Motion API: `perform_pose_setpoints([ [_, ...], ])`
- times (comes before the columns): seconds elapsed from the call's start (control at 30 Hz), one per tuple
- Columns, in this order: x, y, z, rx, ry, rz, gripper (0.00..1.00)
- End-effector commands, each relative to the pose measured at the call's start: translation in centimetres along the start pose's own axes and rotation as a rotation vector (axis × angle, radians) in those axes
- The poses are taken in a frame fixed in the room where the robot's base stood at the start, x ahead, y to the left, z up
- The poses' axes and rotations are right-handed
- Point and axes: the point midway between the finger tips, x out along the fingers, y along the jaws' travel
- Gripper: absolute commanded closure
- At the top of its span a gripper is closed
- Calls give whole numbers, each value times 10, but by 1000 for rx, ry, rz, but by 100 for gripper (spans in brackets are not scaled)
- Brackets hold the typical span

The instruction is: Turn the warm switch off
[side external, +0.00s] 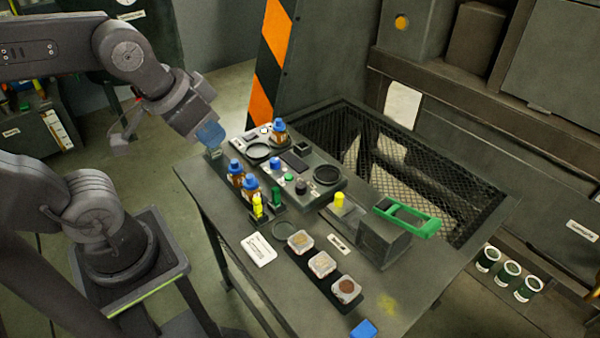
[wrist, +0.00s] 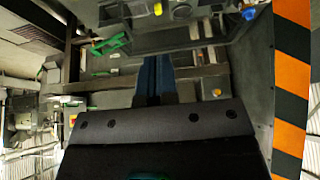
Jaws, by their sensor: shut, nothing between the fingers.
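A grey control panel (side external: 318,198) lies on the work table. It carries a blue knob (side external: 275,162), a green button (side external: 289,177), a black knob (side external: 301,187) and a dark rectangular part (side external: 294,161). I cannot tell which of these is the warm switch, or its position; the labels are too small to read. My gripper (side external: 212,149), with blue fingers, is at the table's far left corner, left of the panel and apart from its controls. The wrist view shows the blue fingers (wrist: 154,78) together, with nothing between them.
An orange-and-black striped post (side external: 271,50) rises behind.

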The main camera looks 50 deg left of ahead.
Motion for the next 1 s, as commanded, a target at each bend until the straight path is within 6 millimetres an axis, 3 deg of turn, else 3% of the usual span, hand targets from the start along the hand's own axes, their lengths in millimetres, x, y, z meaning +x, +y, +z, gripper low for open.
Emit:
perform_pose_setpoints([
  [0.27, 0, 0, 0, -2, -1, -1, 100],
  [0.43, 2, -6, -16, -58, -17, -12, 100],
  [0.67, 18, -36, -74, -284, -75, -54, 100],
  [1.0, 74, -118, -153, -675, -157, -126, 100],
])
